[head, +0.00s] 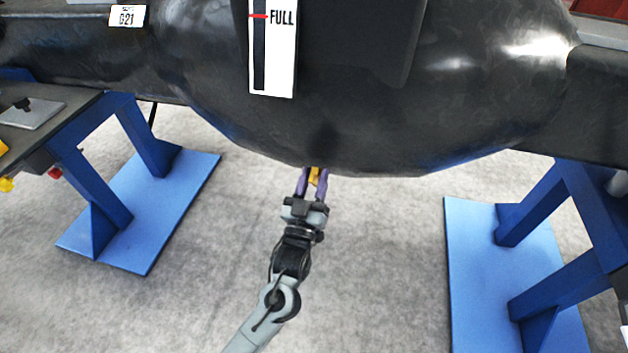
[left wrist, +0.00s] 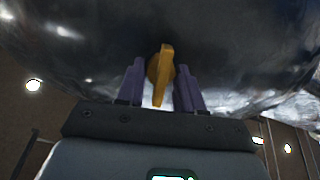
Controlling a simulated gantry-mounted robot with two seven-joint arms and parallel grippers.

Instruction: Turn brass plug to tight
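The brass plug (left wrist: 162,70) sits on the underside of the black casting (head: 330,130). It has a round base and a narrow bar handle, which stands nearly upright in the left wrist view. In the head view only a small part of the plug (head: 315,176) shows below the casting's lower edge. My left gripper (left wrist: 161,78) has its purple fingers on either side of the plug, with gaps beside the handle. The left gripper also shows in the head view (head: 314,180), under the casting. It is open. My right gripper is not in view.
Blue stands (head: 137,210) and (head: 480,270) flank the casting at left and right. A gauge label reading FULL (head: 273,50) and a G21 tag (head: 127,16) are on the black body. The grey floor (head: 385,270) between the stands is clear.

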